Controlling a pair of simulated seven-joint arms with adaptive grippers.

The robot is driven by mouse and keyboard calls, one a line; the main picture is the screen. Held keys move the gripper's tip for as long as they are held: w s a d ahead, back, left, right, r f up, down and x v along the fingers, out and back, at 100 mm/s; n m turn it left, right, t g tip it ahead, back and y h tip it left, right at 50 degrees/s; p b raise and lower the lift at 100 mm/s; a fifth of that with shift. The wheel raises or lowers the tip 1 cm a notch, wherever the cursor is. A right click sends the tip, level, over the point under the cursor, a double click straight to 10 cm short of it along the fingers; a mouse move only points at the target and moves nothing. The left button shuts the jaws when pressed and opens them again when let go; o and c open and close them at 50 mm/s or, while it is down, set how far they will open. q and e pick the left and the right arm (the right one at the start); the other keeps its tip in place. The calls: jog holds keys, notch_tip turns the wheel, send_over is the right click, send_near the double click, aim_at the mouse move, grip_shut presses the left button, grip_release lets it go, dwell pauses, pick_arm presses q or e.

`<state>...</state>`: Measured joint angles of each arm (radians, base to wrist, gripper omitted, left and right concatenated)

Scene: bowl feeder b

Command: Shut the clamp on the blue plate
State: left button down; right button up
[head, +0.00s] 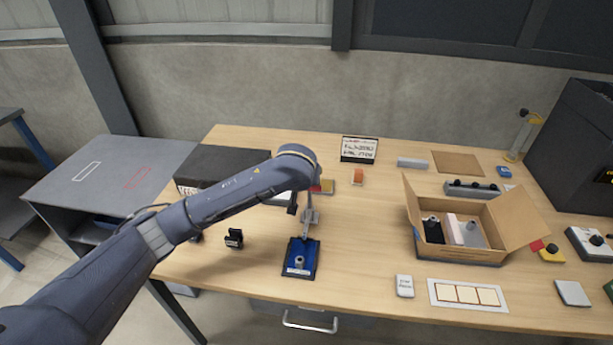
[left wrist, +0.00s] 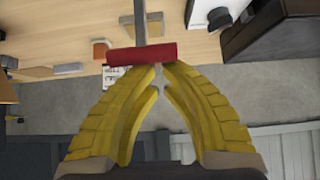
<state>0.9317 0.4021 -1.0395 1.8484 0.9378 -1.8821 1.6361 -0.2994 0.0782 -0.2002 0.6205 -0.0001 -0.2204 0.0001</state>
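The blue plate (head: 291,272) lies near the front edge of the table, left of centre. The clamp (head: 305,232) stands at its back, with its metal lever (head: 309,213) pointing up. In the left wrist view the lever ends in a red handle (left wrist: 140,54) lying crosswise at my fingertips. My left gripper (left wrist: 159,70) has its yellow fingers brought together, tips meeting at the handle's near edge. They do not appear to wrap it. In the head view my wrist is above and behind the plate and hides most of the gripper. My right gripper is in neither view.
An open cardboard box (head: 463,258) with items stands to the right. A small black fixture (head: 234,238) sits left of the plate. A dark box (head: 222,166) is behind my arm. An orange block (head: 358,177) and a sign (head: 359,149) stand behind. The table between plate and carton is clear.

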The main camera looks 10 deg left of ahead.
pick_arm(q)
jog(key=shift+s+d+f, duration=0.1)
jog(key=shift+s+f, duration=0.05)
jog(key=shift+f, duration=0.1)
jog(key=w+r, duration=0.1)
jog(key=w, duration=0.3)
jog(key=v, duration=0.7)
jog(key=shift+s+r, duration=0.15)
jog(key=shift+s, duration=0.1)
jog(key=shift+v, duration=1.15)
jog(key=shift+s, duration=0.1)
